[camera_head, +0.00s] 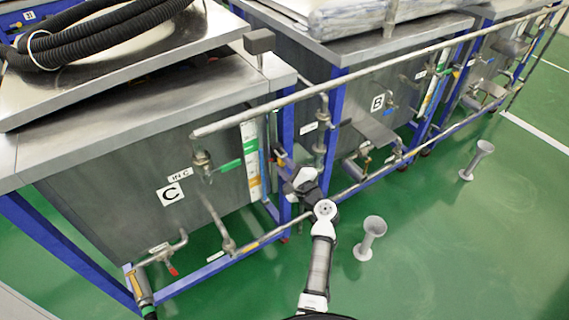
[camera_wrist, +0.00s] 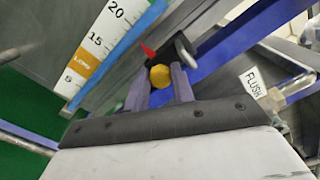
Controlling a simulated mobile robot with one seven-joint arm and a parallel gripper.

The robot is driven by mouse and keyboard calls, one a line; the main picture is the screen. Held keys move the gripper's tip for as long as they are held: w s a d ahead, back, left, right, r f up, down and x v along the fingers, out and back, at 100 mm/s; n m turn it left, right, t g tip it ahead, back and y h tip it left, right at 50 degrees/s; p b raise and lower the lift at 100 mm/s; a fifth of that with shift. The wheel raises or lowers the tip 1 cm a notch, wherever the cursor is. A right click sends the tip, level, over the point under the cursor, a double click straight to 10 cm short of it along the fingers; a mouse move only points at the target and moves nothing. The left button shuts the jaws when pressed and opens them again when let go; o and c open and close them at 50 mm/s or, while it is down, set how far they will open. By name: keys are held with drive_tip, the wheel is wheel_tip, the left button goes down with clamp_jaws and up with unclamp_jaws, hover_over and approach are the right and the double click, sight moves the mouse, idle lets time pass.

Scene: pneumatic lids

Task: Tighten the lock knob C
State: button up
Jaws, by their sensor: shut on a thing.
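The lock knob C, a small round yellow knob (camera_wrist: 160,76), shows in the wrist view between the two fingers of my gripper (camera_wrist: 159,88). The fingers are shut on it. A red pointer (camera_wrist: 148,50) sits just beyond the knob, next to a level scale (camera_wrist: 100,40) with numbers. In the head view my gripper (camera_head: 280,156) reaches to the blue post at the right end of tank C (camera_head: 110,185). The knob is too small or hidden to make out there.
A long horizontal pipe (camera_head: 360,75) runs above my gripper along the tanks. A valve and pipe (camera_head: 322,125) stand close on the right, and a FLUSH label (camera_wrist: 253,82) is nearby.

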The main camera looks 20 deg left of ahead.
idle(0.5)
drive_tip(key=o, duration=1)
